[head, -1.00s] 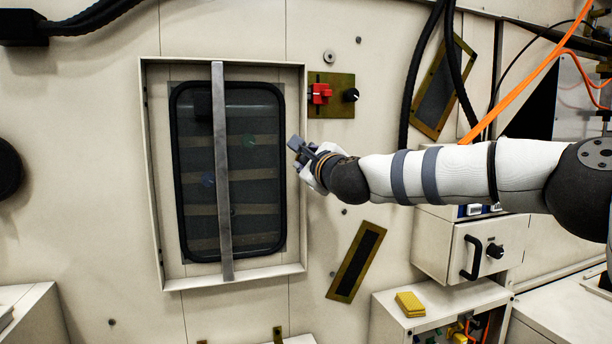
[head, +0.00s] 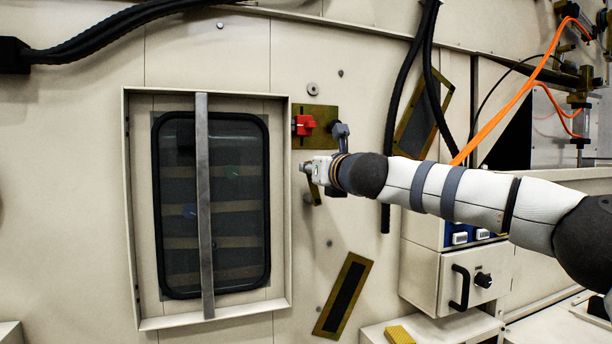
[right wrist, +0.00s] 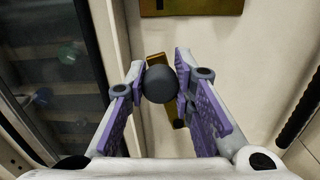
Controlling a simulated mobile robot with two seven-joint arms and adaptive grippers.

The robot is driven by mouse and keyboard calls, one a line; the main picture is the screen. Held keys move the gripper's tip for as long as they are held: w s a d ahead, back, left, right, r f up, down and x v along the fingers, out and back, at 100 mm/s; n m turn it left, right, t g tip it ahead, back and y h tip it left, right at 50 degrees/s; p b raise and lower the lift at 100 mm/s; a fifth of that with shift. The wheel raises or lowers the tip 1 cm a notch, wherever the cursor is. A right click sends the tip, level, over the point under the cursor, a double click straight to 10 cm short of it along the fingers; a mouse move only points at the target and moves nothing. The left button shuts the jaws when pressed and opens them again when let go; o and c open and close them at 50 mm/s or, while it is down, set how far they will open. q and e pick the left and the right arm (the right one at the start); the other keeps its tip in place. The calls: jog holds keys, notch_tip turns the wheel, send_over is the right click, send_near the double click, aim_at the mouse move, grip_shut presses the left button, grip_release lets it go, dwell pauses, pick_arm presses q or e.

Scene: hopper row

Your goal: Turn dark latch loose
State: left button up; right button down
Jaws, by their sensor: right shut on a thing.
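The dark latch shows in the right wrist view as a round dark knob (right wrist: 160,84) in front of a narrow, tilted brass strip (right wrist: 178,118). My right gripper (right wrist: 159,80) is shut on this knob, its purple-padded fingers on either side. In the head view my right gripper (head: 314,169) is at the wall just right of the window frame, below a brass plate (head: 322,112) with a red latch (head: 305,125). There the knob is hidden behind the gripper; a bit of brass (head: 316,194) shows under it. My left gripper is not in view.
A framed window (head: 235,270) with a vertical metal bar (head: 204,220) is left of the gripper. Black hoses (head: 392,120) hang to the right. A slanted brass-edged strip (head: 343,295) lies below, and a box with a black handle (head: 460,287) stands lower right.

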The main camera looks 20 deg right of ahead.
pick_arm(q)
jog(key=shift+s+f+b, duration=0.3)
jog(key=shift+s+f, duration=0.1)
pick_arm(e)
jog(key=shift+d+r+m, duration=0.15)
jog(key=shift+d+m, duration=0.95)
jog(key=shift+m, duration=0.4)
jog(key=c, duration=1.3)
grip_release()
jog(key=shift+w, duration=0.1)
jog(key=shift+c, duration=0.2)
jog(key=s, duration=1.2)
jog(key=shift+d, duration=0.25)
